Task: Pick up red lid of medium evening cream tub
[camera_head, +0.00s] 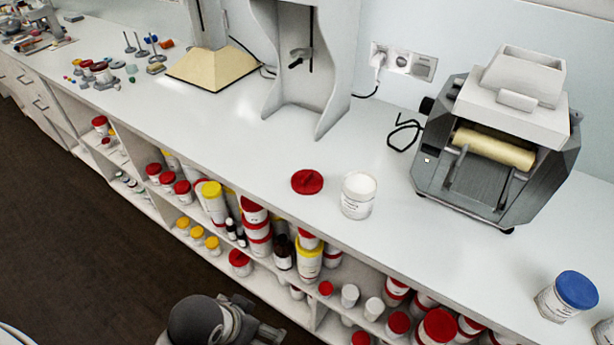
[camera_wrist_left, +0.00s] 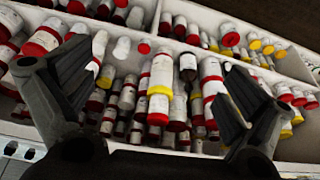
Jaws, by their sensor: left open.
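A red lid (camera_head: 307,181) lies flat on the white counter, apart from any tub. Just to its right stands an open white tub (camera_head: 358,195) with a label and pale cream inside. The label is too small to read. My left gripper is at the bottom of the head view (camera_head: 262,333), low in front of the shelves and well short of the lid. In the left wrist view its fingers (camera_wrist_left: 150,105) are spread wide with nothing between them, facing the shelves. The lid does not show there. My right gripper is not in view.
A roller mill (camera_head: 490,150) stands on the counter at right, and a blue-lidded tub (camera_head: 568,296) nearer the right edge. A grey stand (camera_head: 300,70) is behind the lid. Shelves below the counter (camera_head: 450,255) hold many tubs and bottles. Counter left of the lid is clear.

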